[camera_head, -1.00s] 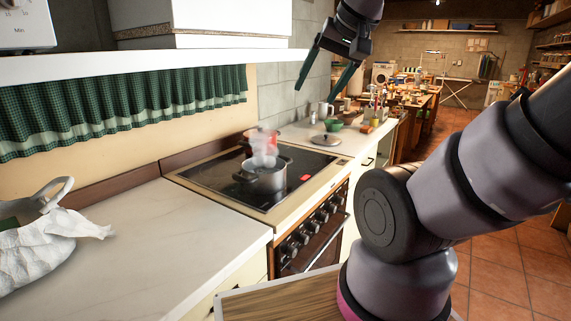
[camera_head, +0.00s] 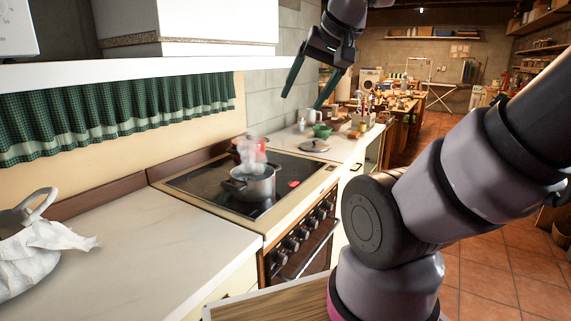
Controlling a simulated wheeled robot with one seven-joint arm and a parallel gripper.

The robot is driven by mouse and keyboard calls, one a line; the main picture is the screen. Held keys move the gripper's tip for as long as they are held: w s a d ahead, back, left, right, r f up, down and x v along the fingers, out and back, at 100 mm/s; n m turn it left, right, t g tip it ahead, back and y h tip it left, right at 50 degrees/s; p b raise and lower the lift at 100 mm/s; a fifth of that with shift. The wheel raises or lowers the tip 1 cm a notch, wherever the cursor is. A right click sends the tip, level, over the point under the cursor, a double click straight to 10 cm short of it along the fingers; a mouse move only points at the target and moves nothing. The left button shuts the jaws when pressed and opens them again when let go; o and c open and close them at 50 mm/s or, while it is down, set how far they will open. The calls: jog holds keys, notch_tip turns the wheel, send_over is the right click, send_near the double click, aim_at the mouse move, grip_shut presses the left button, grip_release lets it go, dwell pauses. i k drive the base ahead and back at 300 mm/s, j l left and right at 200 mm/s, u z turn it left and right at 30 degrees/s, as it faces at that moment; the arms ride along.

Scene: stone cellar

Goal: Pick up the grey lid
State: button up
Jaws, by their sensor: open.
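The grey lid (camera_head: 314,146) lies flat on the pale counter just beyond the right end of the stove, with a small knob on top. My gripper (camera_head: 304,101) is open and empty, pointing down. In the picture it is above the lid, with its two dark green fingers spread apart; it is not touching the lid. A steaming grey pot (camera_head: 250,182) stands uncovered on the stove. A red pot (camera_head: 250,148) stands behind it, partly hidden by the grey pot and steam.
A green bowl (camera_head: 322,131), a light mug (camera_head: 315,116) and small jars crowd the counter behind the lid. The black stove top (camera_head: 200,183) lies left of the lid. The near counter (camera_head: 150,235) is mostly clear, with a white bag (camera_head: 35,255) at its left.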

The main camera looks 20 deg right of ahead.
aim_at(314, 145)
jog(key=i+l, duration=0.2)
jog(key=l, duration=0.25)
jog(key=i+l, duration=0.2)
jog(key=l, duration=0.25)
jog(key=i+l, duration=0.25)
jog(key=l, duration=0.2)
jog(key=i+l, duration=0.2)
jog(key=l, duration=0.2)
jog(key=i+l+u, duration=0.1)
jog(key=l, duration=0.35)
jog(key=i+l, duration=0.3)
jog(key=l, duration=0.15)
jog(key=i+l, duration=0.2)
jog(key=l, duration=0.3)
jog(key=i+l, duration=0.15)
jog(key=l, duration=0.3)
